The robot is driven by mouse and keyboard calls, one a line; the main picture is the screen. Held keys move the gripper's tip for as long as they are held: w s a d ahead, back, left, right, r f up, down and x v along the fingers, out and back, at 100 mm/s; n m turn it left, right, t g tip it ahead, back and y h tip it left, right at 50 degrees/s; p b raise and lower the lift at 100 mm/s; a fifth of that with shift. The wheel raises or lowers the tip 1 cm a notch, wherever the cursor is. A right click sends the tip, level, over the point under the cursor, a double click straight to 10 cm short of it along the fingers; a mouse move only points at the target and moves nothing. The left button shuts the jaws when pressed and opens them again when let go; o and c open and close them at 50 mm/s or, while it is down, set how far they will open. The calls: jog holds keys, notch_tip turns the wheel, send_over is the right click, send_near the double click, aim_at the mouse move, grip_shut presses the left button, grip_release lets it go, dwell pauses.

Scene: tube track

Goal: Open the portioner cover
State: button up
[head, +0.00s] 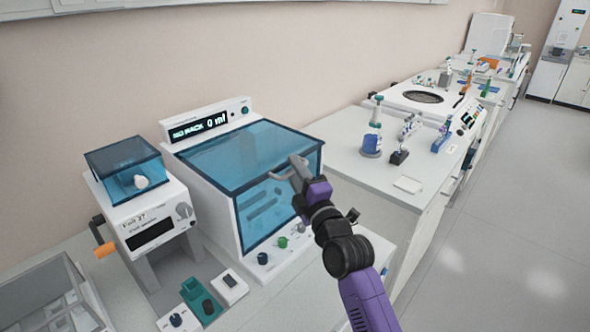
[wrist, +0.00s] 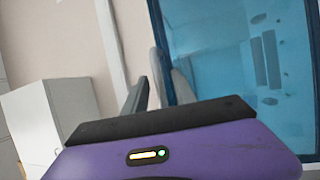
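The portioner (head: 238,213) is the white machine with a lit display reading "NO RACK 0 ml". Its clear blue cover (head: 235,160) is down over the body, top and front panels in place. In the wrist view, the cover (wrist: 235,50) fills the right side, with its edge running up near the fingers. My gripper (head: 287,168) is at the cover's upper front edge, towards the right corner. Its two fingers are apart in both views; in the wrist view my gripper (wrist: 158,85) overlaps the cover's edge. I cannot tell whether the fingers touch it.
A smaller device (head: 145,215) with a blue lid stands left of the portioner. Small boxes (head: 201,298) lie in front. A clear bin (head: 50,300) is at the lower left. A bench (head: 400,165) with bottles and tools runs back right; the floor beyond is clear.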

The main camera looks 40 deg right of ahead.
jog(key=shift+c, duration=0.4)
grip_shut()
dwell(0.9)
